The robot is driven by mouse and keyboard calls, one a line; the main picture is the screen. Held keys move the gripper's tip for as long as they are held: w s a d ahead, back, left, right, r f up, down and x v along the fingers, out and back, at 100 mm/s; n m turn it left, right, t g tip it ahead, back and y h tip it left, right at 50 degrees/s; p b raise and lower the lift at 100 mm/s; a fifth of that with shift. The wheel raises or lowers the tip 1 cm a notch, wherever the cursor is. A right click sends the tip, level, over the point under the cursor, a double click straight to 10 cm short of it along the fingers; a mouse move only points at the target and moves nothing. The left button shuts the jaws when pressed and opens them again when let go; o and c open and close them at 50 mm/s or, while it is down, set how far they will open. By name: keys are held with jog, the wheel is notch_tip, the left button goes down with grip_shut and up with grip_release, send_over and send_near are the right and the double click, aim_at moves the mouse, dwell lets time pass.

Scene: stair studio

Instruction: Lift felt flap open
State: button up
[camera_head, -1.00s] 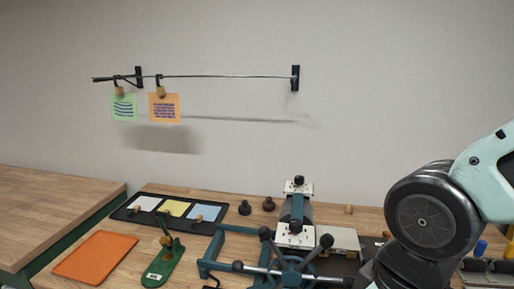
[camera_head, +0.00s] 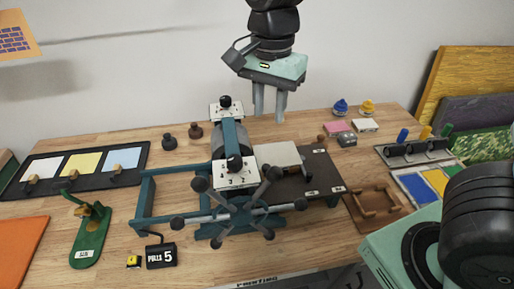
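A cream, flat sheet (camera_head: 280,155), which looks like the felt flap, lies on the dark bed of a blue roller press (camera_head: 229,137), just right of the roller. Its left edge meets the press's white end plate. My gripper (camera_head: 269,117) points down above and behind the sheet, near the back of the table. Its two pale fingers are apart, with nothing visible between them. The fingertips appear clear of the sheet; their exact height above the table is hard to tell.
The press's spoked handwheel (camera_head: 240,205) juts out in front. A counter block reading "PULLS 5" (camera_head: 161,255) stands front left. A black tray (camera_head: 133,151) with coloured cards lies left. Pink (camera_head: 337,128) and white blocks sit behind right, and a wooden frame (camera_head: 378,204) lies right of the bed.

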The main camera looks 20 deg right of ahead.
aim_at(267, 166)
jog(key=shift+m, duration=0.4)
jog(key=f, duration=0.5)
jog(key=w+f, duration=0.1)
jog(key=f, duration=0.5)
jog(key=f+p, duration=0.1)
jog(key=f, duration=0.5)
jog(key=shift+w+d+f, duration=0.1)
jog(key=shift+w+d, duration=0.05)
jog(key=shift+d, duration=0.15)
grip_shut()
